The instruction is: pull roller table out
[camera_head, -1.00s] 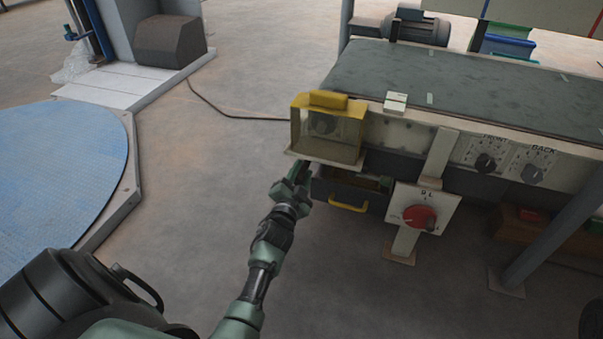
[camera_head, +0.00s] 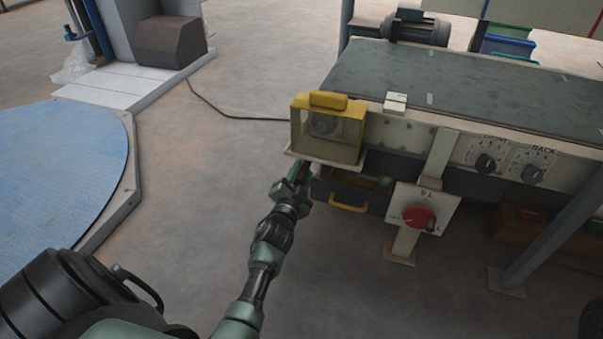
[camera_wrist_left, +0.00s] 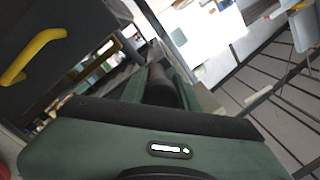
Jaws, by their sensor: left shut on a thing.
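The long table with a dark grey-green flat top (camera_head: 450,85) and a pale front side fills the upper right of the head view. No rollers can be made out on it. My left gripper (camera_head: 304,172) is at the table's left front corner, just below the pale ledge under a yellow-framed box (camera_head: 328,128). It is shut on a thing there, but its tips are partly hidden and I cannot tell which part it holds. A dark drawer with a yellow handle (camera_head: 347,208) is just right of the gripper; the handle also shows in the left wrist view (camera_wrist_left: 35,55). My right gripper is not in view.
A white panel with a red knob (camera_head: 420,217) stands right of the drawer. A grey post (camera_head: 555,235) slants at the right. A blue round platform (camera_head: 60,175) lies at the left. A dark cable crosses the floor behind; the floor in front is clear.

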